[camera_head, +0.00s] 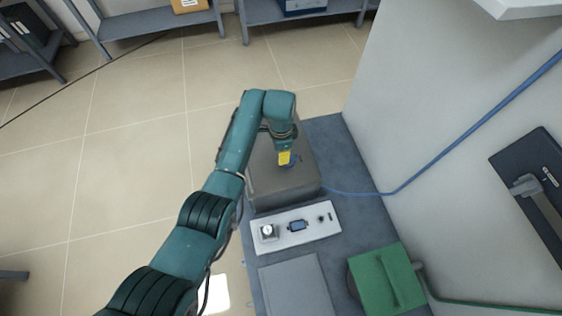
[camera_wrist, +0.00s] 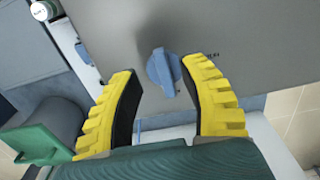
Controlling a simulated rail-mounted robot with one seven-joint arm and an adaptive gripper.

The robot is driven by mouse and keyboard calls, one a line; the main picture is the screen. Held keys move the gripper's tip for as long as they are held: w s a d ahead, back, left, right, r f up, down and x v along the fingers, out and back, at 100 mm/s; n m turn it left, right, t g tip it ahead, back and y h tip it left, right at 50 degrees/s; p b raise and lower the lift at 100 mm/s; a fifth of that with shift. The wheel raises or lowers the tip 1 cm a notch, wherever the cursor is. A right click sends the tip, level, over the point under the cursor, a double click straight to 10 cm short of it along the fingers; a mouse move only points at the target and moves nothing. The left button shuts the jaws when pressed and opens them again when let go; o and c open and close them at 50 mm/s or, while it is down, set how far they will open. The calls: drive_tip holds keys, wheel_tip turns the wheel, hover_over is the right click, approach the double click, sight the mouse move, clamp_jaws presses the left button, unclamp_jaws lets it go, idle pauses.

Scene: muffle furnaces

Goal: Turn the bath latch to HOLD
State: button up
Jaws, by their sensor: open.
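The latch is a blue knob (camera_wrist: 163,72) with a raised grip bar on a grey metal face. In the wrist view it sits between the tips of my gripper (camera_wrist: 165,80), close to the right finger. The yellow fingers with black pads are open, and I cannot tell whether either touches the knob. Small lettering beside the knob is partly covered by the right finger and not readable.
A white control panel (camera_head: 296,228) with a dial and small display is on the box's near side. A green box (camera_head: 388,280) with a handle stands at the near right of the blue-grey bench (camera_head: 345,215). A blue hose (camera_head: 440,155) runs along the wall at right.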

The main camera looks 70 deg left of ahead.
wheel_tip(320, 180, down, 5)
drive_tip(key=shift+f+b, duration=0.1)
drive_tip(key=shift+b, duration=0.65)
clamp_jaws()
